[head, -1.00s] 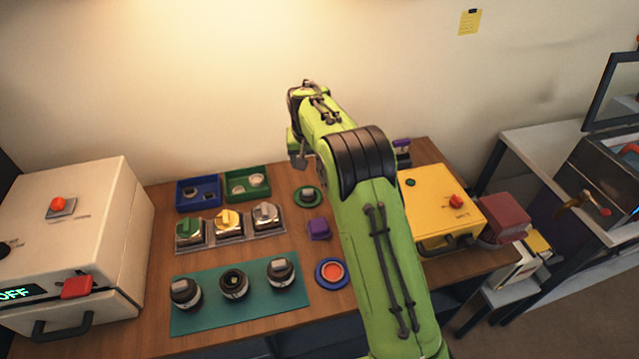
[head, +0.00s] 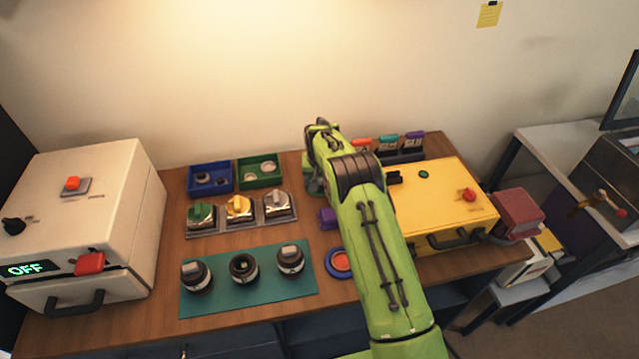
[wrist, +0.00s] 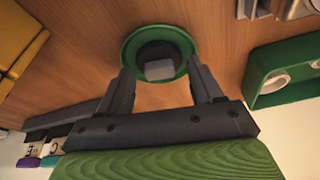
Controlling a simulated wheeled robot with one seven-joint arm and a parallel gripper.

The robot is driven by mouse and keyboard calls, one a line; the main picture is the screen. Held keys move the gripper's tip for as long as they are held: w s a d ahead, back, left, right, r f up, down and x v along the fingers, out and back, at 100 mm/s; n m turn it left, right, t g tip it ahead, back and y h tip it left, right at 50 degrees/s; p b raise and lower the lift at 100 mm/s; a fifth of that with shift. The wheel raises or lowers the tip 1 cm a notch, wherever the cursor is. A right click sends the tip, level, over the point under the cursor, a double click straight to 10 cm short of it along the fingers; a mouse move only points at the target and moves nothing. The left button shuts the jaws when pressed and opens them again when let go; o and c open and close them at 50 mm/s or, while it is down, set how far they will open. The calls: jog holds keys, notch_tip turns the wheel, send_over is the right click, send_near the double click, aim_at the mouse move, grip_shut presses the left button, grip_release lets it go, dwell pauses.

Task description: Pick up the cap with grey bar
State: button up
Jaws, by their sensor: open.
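A dark round cap with a grey bar (wrist: 160,69) sits in a round green dish (wrist: 181,38) on the wooden table in the wrist view. My gripper (wrist: 161,82) is open and empty, with one finger on each side of the dish's near edge. The cap lies just beyond the fingertips, roughly centred between them. In the head view my arm hides most of the dish and the gripper. Two lenses on the teal mat also show grey bars on top, the left one (head: 196,277) and the right one (head: 290,260).
A yellow box (head: 450,190) stands right of my arm. A green tray (head: 260,171), a blue tray (head: 210,180) and a metal rack (head: 240,218) with coloured knobs are to the left.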

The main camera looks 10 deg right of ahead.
jog(key=shift+s, duration=0.1)
jog(key=c, duration=1.1)
